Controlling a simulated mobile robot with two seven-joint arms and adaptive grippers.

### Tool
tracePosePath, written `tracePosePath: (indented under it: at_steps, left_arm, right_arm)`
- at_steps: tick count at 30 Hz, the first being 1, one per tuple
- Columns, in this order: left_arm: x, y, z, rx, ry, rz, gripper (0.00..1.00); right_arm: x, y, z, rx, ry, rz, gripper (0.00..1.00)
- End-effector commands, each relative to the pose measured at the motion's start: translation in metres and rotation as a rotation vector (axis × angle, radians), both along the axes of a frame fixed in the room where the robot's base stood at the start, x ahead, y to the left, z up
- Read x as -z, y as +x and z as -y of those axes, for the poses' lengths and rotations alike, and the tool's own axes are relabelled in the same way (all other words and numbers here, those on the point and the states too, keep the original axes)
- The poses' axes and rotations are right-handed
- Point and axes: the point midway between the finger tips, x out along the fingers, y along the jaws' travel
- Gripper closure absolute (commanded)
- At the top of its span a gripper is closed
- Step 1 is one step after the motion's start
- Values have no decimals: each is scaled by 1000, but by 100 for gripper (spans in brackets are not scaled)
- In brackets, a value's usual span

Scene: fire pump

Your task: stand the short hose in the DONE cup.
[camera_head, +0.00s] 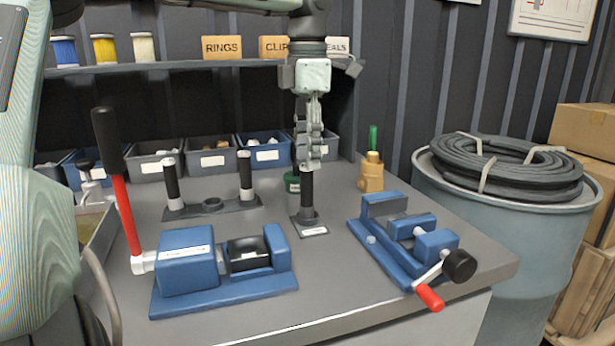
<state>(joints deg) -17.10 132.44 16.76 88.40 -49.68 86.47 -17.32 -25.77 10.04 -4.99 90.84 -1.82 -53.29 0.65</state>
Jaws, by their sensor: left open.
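A short black hose (307,187) stands upright in a small grey cup with a square base and a white label (309,223), near the middle of the bench. The label is too small to read. My left gripper (310,165) points straight down, right above the hose. Its fingertips are at the hose's top end and hide it; whether they touch it I cannot tell. The gripper is open and seen nearly edge-on. My right gripper is not in view.
A grey rack (212,207) holds two black-topped posts with an empty round socket between. A blue pump fixture with a red lever (186,262) stands front left, a blue vise (400,240) right. Bins (210,160) line the back; a tan block (371,178) stands right of the gripper.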

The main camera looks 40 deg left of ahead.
Motion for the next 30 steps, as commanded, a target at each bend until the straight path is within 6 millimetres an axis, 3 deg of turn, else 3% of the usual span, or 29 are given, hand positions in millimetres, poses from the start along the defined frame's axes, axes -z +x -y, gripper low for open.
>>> tracePosePath:
  at_steps: [3, 9, 30]
  left_arm:
    - [-23, 0, 0, 0, 1, 2, 58]
    - [-43, 0, 0, 0, 0, 0, 58]
    - [-46, 0, 0, 1, 0, -1, 58]
  right_arm:
    - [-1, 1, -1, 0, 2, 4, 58]
    - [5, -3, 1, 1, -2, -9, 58]
    - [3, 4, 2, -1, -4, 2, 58]
